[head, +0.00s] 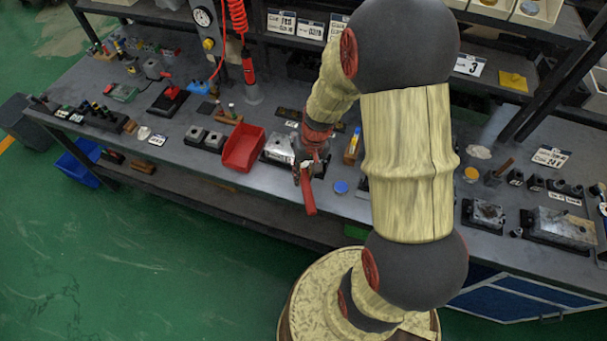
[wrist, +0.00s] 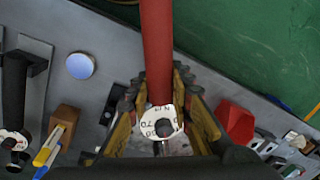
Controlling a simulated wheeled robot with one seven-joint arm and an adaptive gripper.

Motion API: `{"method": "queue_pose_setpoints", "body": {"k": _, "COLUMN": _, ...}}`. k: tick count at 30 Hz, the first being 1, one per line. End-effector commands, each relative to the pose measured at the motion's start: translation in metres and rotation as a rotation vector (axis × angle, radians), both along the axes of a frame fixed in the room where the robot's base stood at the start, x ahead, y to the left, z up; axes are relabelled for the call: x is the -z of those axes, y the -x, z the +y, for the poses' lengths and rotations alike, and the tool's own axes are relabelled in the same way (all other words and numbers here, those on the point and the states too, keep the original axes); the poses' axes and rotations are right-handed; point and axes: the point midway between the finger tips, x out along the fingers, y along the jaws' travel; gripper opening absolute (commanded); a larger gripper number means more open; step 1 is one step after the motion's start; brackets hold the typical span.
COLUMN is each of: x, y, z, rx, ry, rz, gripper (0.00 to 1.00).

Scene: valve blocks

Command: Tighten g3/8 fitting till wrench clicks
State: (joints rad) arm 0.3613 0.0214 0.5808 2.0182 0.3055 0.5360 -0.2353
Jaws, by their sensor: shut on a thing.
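My gripper (head: 310,168) is over the front part of the grey bench in the head view, beside a metal valve block (head: 278,150). In the wrist view my gripper (wrist: 162,112) has its yellow-lined fingers on both sides of a red-handled torque wrench (wrist: 157,50) with a white numbered dial. The red handle of the wrench (head: 308,194) points toward the bench's front edge in the head view. The G3/8 fitting cannot be made out in either view, and the wrench's working end is hidden behind the gripper.
A red bin (head: 243,147) stands left of my gripper. A blue round cap (head: 341,187) and a wooden block with pens (wrist: 60,125) are close by. Another wrench with a black handle (wrist: 14,95) lies at the wrist view's left. More metal blocks (head: 560,228) sit at the bench's right.

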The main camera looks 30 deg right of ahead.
Motion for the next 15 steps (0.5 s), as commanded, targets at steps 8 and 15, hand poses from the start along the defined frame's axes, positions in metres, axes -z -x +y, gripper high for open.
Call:
{"method": "queue_pose_setpoints", "body": {"k": 8, "x": 0.0059, "y": -0.0007, "z": -0.0003, "rx": 0.0, "ry": 0.001, "rz": -0.002, "gripper": 0.0}}
{"method": "queue_pose_setpoints", "body": {"k": 15, "x": 0.0089, "y": -0.0008, "z": -0.0002, "rx": 0.0, "ry": 0.001, "rz": -0.002, "gripper": 0.0}}
